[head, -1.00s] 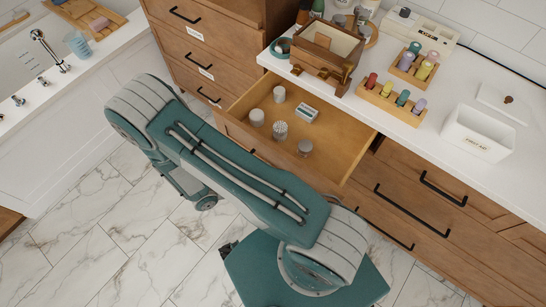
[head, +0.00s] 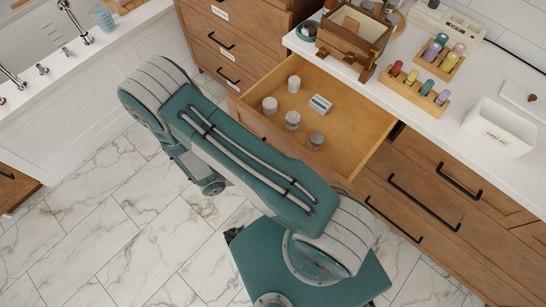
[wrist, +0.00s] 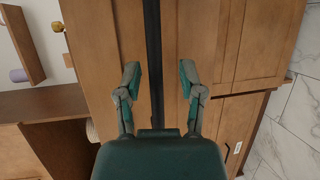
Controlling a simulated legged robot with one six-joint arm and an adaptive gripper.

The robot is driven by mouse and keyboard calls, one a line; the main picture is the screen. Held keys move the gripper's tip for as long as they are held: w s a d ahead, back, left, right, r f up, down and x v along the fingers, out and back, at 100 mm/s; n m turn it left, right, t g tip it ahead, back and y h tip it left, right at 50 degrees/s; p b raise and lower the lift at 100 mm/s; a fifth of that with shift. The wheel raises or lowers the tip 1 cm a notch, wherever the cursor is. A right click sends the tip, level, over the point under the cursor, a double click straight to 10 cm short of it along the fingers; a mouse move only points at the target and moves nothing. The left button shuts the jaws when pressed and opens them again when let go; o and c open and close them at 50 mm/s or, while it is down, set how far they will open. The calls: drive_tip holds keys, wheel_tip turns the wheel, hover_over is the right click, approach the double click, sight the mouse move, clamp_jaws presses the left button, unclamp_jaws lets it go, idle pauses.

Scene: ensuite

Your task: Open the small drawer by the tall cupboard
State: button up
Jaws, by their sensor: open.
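The small drawer (head: 345,150) stands pulled out beside the tall wooden cupboard (head: 235,50) in the head view. It holds several small containers and a small white box. My arm covers part of its front, and my gripper is hidden there. In the wrist view my gripper (wrist: 160,82) is open, its two fingers apart in front of brown wooden fronts (wrist: 105,60). A long dark vertical strip (wrist: 153,60) runs between the fingers; I cannot tell if it is a handle or a gap. I see no finger touching it.
The white counter (head: 440,125) carries a wooden box (head: 352,35), bottle racks (head: 415,92) and a white bin (head: 498,128). Closed drawers with black handles (head: 425,200) are at the right. The bathtub (head: 100,70) is at the left.

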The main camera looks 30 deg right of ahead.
drive_tip(key=a+r, duration=0.2)
drive_tip(key=a, duration=0.9)
drive_tip(key=shift+a, duration=0.4)
drive_tip(key=shift+w, duration=0.1)
drive_tip(key=w+d+r+m+g+y, duration=0.15)
drive_tip(key=r+y, duration=0.35)
drive_tip(key=r, duration=0.5)
drive_tip(key=d+r+m+g+y, duration=0.1)
drive_tip(key=d+r+y, duration=0.3)
drive_tip(key=r, duration=0.6)
drive_tip(key=s+d+r+n+t+y, duration=0.1)
drive_tip(key=s+d+r+t+y, duration=0.1)
drive_tip(key=r, duration=0.5)
drive_tip(key=s+d+r+t+y, duration=0.2)
drive_tip(key=s+r+t+y, duration=0.3)
drive_tip(key=r+t, duration=0.1)
drive_tip(key=shift+d+r+n, duration=0.2)
drive_tip(key=shift+r+n, duration=0.15)
drive_tip(key=shift+r, duration=0.55)
